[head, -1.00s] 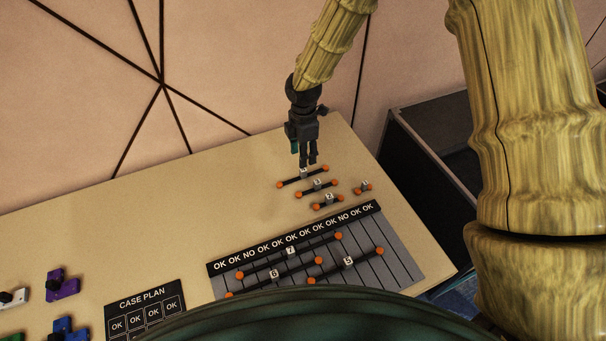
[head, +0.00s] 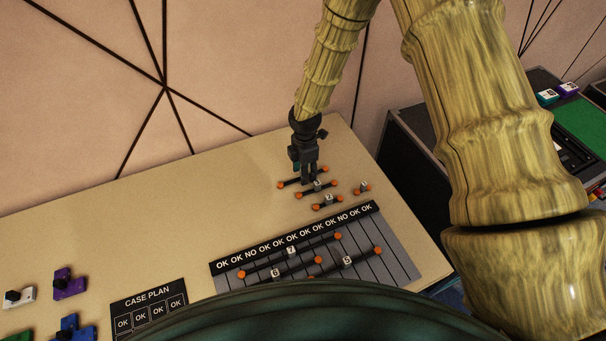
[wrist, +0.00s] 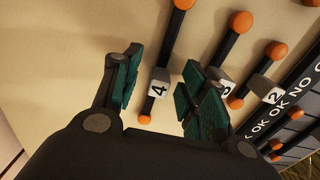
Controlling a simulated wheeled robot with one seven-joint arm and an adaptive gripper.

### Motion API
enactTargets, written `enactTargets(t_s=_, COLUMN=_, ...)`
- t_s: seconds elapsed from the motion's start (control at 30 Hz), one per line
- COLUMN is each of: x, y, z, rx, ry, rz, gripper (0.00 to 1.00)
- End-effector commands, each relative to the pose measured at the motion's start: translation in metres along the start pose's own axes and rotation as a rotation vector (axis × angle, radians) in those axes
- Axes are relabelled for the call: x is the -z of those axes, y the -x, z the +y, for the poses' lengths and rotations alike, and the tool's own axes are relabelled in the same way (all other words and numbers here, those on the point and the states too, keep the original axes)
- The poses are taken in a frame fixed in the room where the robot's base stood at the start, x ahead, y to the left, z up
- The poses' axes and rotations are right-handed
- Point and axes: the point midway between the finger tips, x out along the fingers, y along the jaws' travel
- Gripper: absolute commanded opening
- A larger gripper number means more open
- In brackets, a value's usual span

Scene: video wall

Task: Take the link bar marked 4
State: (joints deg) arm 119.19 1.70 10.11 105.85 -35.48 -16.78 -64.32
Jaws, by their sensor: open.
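The link bar marked 4 (wrist: 172,45) is a dark bar with orange ball ends and a white label block. In the wrist view it lies between the two green-padded fingers of my gripper (wrist: 158,90), which are open with a gap on both sides of the label. In the head view my gripper (head: 308,182) points down over the back bar (head: 289,183), hiding its middle and label. Link bar 3 (wrist: 229,55) lies close beside the right finger, which partly covers it. Link bar 2 (wrist: 252,60) lies farther right.
A small link bar (head: 362,188) lies to the right. A striped board (head: 400,265) with OK and NO labels holds bars 5, 6 and 7 in front. A CASE PLAN card (head: 150,303) and coloured blocks (head: 68,283) are at left. A dark case (head: 415,150) stands beyond the table's right edge.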

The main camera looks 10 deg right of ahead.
Motion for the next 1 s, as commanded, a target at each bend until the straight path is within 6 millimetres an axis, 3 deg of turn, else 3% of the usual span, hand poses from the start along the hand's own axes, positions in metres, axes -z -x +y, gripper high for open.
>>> enactTargets(t_s=0.27, x=0.0001, y=-0.0019, z=0.0002, rx=0.0, ry=0.0, rz=0.0, gripper=0.43)
enactTargets(t_s=0.5, x=0.0002, y=-0.0018, z=0.0002, rx=0.0, ry=0.0, rz=0.0, gripper=0.01)
enactTargets(t_s=1.0, x=0.0001, y=0.0066, z=0.0011, rx=-0.003, ry=0.0, rz=0.001, gripper=0.0)
